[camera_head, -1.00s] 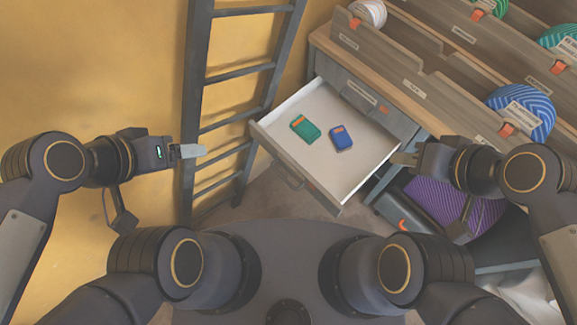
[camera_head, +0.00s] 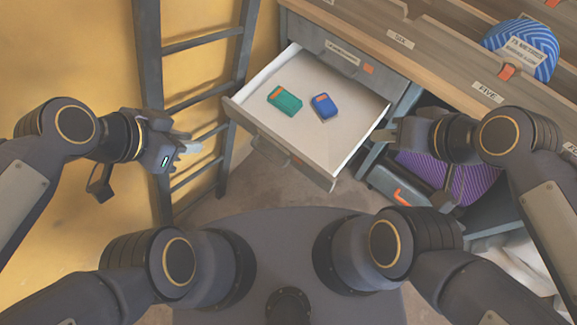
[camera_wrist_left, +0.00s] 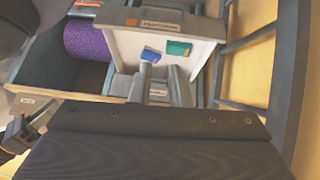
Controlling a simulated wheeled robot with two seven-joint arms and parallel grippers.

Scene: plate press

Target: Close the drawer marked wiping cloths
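An open drawer (camera_head: 335,150) with a white inside sticks out from the grey cabinet. A green packet (camera_head: 285,100) and a blue packet (camera_head: 324,106) lie in it. The drawer's wall also shows in the left wrist view (camera_wrist_left: 198,52); lettering on its front is too small to read. My left gripper (camera_head: 190,147) is in the air left of the drawer, apart from it, with its fingers spread and empty; they show in the left wrist view (camera_wrist_left: 160,72). My right gripper (camera_head: 384,136) is by the drawer's right side; its fingers are small and partly hidden, and contact is unclear.
A grey ladder (camera_head: 150,60) leans against the yellow wall left of the drawer. Wooden shelf bins with a blue striped roll (camera_head: 525,45) are above right. A purple roll (camera_head: 470,180) lies in an open compartment at the right. Bare floor shows before the drawer.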

